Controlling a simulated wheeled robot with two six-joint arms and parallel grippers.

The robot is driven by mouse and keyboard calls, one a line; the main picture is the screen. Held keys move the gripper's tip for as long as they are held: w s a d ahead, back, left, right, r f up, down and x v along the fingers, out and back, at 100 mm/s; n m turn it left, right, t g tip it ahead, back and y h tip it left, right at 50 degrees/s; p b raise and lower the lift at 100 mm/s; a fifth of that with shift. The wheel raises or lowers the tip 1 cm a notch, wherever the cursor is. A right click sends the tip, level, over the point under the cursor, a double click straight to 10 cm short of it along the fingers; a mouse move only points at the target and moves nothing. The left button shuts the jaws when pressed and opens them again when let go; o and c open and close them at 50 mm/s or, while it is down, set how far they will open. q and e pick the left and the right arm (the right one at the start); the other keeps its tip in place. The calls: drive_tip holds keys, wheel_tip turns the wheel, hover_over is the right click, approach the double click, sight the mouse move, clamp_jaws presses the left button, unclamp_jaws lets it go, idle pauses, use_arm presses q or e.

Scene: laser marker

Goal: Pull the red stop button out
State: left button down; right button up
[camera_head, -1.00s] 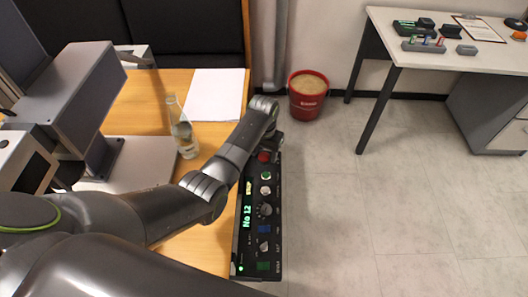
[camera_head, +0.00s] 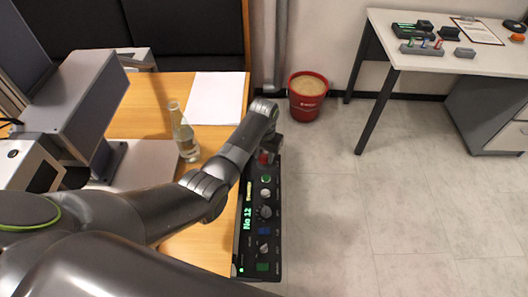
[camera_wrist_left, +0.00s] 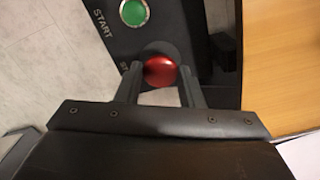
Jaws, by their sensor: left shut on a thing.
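The red stop button (camera_wrist_left: 160,70) sits at the end of the black control panel (camera_wrist_left: 150,35), beside the green START button (camera_wrist_left: 134,12). In the left wrist view my left gripper (camera_wrist_left: 160,78) has one finger on each side of the red button and is shut on it. In the head view the red button (camera_head: 265,157) shows partly under my left gripper (camera_head: 268,150) at the far end of the panel (camera_head: 258,215). The gripper hides part of it. My right gripper is not in view.
A glass bottle (camera_head: 184,135) and white paper (camera_head: 215,97) are on the wooden table (camera_head: 205,240), left of my arm. A red bucket (camera_head: 306,97) stands on the floor beyond the panel. A white desk (camera_head: 440,60) stands at the back right. The floor between is clear.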

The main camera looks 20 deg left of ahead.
use_arm(q)
drive_tip(key=shift+w+r, duration=0.2)
drive_tip(key=shift+r, duration=0.05)
drive_tip(key=c, duration=1.3)
unclamp_jaws()
drive_tip(key=o, duration=0.4)
drive_tip(key=shift+s, duration=0.2)
drive_tip(key=shift+c, duration=0.2)
wheel_tip(320, 180, up, 18)
drive_tip(key=p, duration=0.3)
drive_tip(key=shift+f, duration=0.25)
drive_tip(key=shift+f, duration=0.1)
